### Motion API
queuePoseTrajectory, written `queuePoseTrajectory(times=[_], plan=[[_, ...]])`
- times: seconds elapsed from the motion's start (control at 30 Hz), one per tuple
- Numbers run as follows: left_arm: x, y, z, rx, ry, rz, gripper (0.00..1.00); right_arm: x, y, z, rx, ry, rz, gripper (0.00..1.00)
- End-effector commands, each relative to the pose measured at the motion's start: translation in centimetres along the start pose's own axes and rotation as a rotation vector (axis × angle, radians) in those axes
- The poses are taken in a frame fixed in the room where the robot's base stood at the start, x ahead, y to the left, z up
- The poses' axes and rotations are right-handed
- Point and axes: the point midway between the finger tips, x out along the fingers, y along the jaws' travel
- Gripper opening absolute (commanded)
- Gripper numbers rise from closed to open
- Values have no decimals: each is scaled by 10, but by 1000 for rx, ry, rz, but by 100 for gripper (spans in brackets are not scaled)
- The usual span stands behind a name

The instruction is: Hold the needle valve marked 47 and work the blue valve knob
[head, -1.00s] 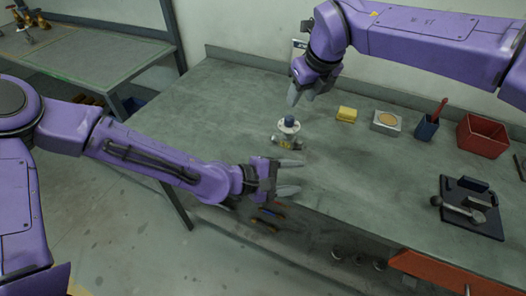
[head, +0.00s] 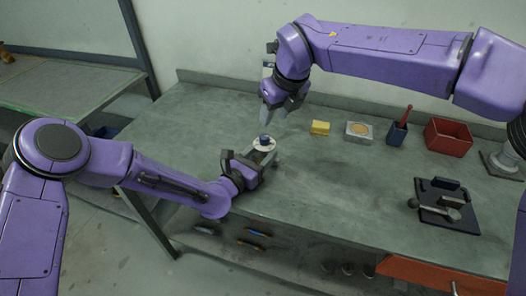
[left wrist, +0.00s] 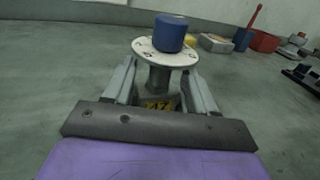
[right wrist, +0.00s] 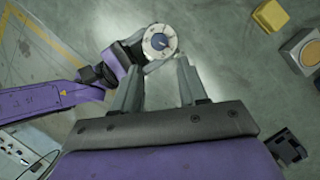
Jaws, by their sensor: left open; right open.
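The needle valve (head: 265,147) stands upright on the bench, with a white round dial and a blue knob (left wrist: 170,32) on top. In the left wrist view a yellow tag marked 47 (left wrist: 160,104) shows low on its body. My left gripper (head: 262,164) is open, low at the bench, with one finger on either side of the valve body. I cannot tell whether the fingers touch it. My right gripper (head: 278,114) is open and empty, above and a little behind the valve. In the right wrist view the dial (right wrist: 159,42) lies just beyond its fingertips.
Behind and right of the valve are a yellow block (head: 320,128), a grey box with a tan disc (head: 359,131), a blue holder (head: 397,134) and a red bin (head: 448,137). A dark tray with tools (head: 446,208) lies at right. The bench between is clear.

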Motion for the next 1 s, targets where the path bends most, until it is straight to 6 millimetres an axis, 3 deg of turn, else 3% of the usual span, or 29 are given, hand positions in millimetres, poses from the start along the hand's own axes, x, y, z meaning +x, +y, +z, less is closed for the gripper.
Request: queuePoseTrajectory(times=[0.13, 0.43, 0.6, 0.67, 0.7, 1.0], plan=[[16, 0, 0, 1, 0, -1, 56, 0, 0, 0, 0, 0, 0, 43], [20, 0, 0, 1, 1, 0, 56, 0, 0, 0, 0, 0, 0, 43], [19, 0, 0, 1, 1, 0, 1, 0, 0, 0, 0, 0, 0, 43], [19, 0, 0, 1, 1, 0, 0, 0, 0, 0, 0, 0, 0, 43], [19, 0, 0, 1, 1, 0, 0, 0, 0, 0, 0, 0, 0, 56], [19, 0, 0, 1, 1, 0, 0, 6, -30, 27, -78, 144, -90, 56]])
